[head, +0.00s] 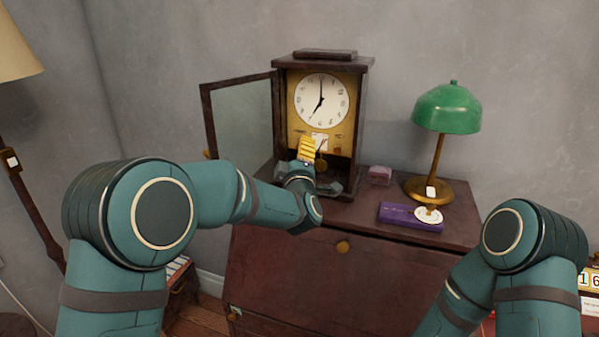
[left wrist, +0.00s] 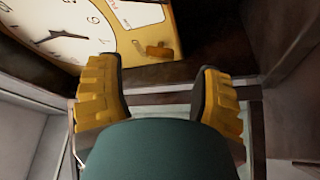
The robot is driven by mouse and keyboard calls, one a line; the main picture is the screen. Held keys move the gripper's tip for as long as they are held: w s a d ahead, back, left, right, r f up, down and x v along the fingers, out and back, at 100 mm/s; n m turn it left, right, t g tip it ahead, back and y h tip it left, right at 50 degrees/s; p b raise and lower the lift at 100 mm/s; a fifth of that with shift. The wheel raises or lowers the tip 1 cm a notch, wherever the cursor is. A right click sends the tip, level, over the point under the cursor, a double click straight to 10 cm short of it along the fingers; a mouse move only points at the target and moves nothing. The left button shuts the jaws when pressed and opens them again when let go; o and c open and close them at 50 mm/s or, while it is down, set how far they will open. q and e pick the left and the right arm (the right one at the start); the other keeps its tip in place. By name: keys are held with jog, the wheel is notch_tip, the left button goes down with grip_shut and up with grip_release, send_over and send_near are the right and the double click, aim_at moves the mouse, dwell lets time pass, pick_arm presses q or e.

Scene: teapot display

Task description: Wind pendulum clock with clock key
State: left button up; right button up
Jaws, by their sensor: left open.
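The pendulum clock (head: 369,90) stands on the dark red cabinet, with its glass door (head: 240,118) swung open to the left. Its white dial (head: 321,100) also shows in the left wrist view (left wrist: 50,30). My left gripper (head: 307,148) is at the open clock front, just below the dial. In the left wrist view its yellow fingers (left wrist: 157,70) are apart, with nothing between them. A small orange-brown piece (left wrist: 160,50), perhaps the clock key, sits on the brass plate beyond the fingertips. The pendulum (head: 321,163) is partly hidden by my gripper. My right gripper is out of view.
The open door stands close to my left arm.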

pick_arm(q)
jog(key=s+f, duration=0.1)
jog(key=s, duration=0.6)
jog(key=shift+s+d+f, duration=0.15)
jog(key=shift+s, duration=0.2)
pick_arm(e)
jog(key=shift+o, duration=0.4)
